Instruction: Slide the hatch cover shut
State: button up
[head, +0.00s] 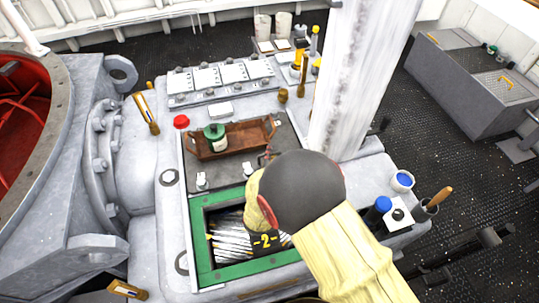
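The hatch cover (233,172) is a dark grey plate on the light grey housing. It lies behind the green-framed hatch opening (203,253). The opening is largely uncovered, with silvery slatted or bundled shapes showing inside. Two small light fittings sit near the cover's front edge. My pale yellow arm with its dark round joint reaches in from the lower right and hides the right side of the opening and part of the cover. A small dark and red part shows just beyond the joint, near the cover's right side; I cannot tell whether it is my gripper. The fingers are not clearly visible.
A brown tray (237,140) with a green-and-white container (215,137) sits on the cover. A red knob (181,121) stands near its left corner. A white post (349,75) rises at the right.

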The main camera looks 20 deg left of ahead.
jog(key=shift+c, duration=0.6)
grip_shut()
